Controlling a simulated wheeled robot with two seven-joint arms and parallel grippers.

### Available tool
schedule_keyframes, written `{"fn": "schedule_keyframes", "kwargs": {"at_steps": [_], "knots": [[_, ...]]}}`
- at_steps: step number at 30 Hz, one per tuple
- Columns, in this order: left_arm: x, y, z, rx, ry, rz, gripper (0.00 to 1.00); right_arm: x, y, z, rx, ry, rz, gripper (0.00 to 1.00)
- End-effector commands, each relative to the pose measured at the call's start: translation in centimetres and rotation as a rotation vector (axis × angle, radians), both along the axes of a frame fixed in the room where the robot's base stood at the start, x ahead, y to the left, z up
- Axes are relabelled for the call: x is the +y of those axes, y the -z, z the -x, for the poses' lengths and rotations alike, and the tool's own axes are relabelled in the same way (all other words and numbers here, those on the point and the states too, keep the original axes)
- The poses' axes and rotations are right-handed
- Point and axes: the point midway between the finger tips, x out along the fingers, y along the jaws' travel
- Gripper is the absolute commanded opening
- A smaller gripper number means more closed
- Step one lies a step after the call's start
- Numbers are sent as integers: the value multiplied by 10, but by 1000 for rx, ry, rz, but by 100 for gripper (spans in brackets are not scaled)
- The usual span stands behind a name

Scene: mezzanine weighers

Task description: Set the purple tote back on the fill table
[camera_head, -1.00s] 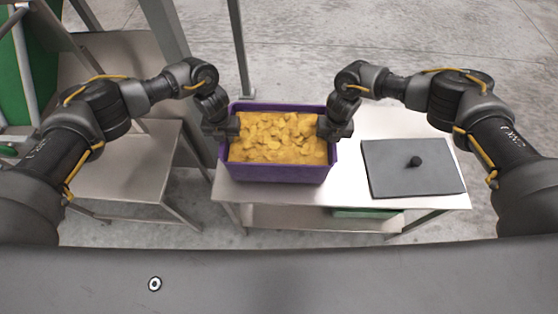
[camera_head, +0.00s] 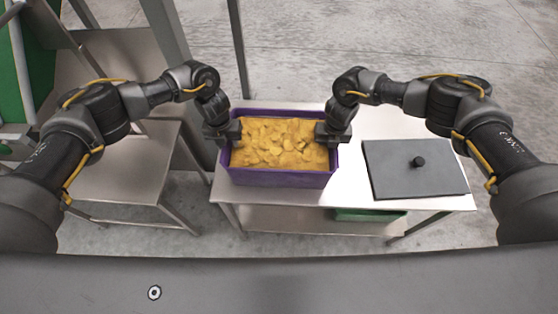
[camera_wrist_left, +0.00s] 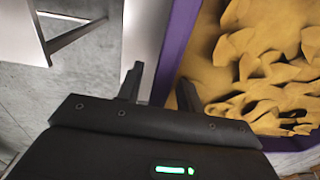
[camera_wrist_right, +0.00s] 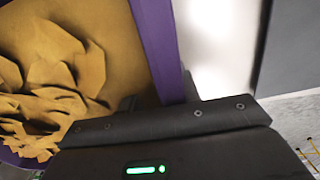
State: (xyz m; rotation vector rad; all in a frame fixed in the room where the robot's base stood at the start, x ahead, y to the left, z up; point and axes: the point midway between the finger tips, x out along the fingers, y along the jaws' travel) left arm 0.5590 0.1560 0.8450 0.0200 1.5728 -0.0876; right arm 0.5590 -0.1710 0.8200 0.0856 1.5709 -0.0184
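The purple tote (camera_head: 280,179), full of yellow-orange chips (camera_head: 278,142), sits upright on the left part of the steel table (camera_head: 345,190). My left gripper (camera_head: 233,130) is at its left rim. In the left wrist view its fingers (camera_wrist_left: 160,88) stand apart, one on each side of the purple wall (camera_wrist_left: 177,45), with a gap beside the wall. My right gripper (camera_head: 325,132) is at the right rim. In the right wrist view its fingers (camera_wrist_right: 160,97) also stand apart astride the wall (camera_wrist_right: 157,45), with a gap showing. The tote's underside is hidden.
A dark grey lid (camera_head: 415,170) with a black knob lies on the table, right of the tote. A lower shelf (camera_head: 310,220) holds a green item (camera_head: 370,215). Another steel stand (camera_head: 125,170) is at left, beside a grey post (camera_head: 172,45). Bare table lies between tote and lid.

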Motion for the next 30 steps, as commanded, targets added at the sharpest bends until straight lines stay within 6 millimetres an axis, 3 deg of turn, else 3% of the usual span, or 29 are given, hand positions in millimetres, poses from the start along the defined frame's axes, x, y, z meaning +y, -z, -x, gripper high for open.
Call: {"fn": "schedule_keyframes", "kwargs": {"at_steps": [15, 26, 30], "knots": [[3, -98, -1, -5, 4, 3, 37, -2, -1, -1, -2, 2, 3, 33], [3, -113, 0, -2, 3, 4, 37, -2, -2, -1, -2, 2, 3, 33], [3, -113, 0, -2, 3, 4, 37, -3, -16, -2, -3, 3, 1, 33]]}}
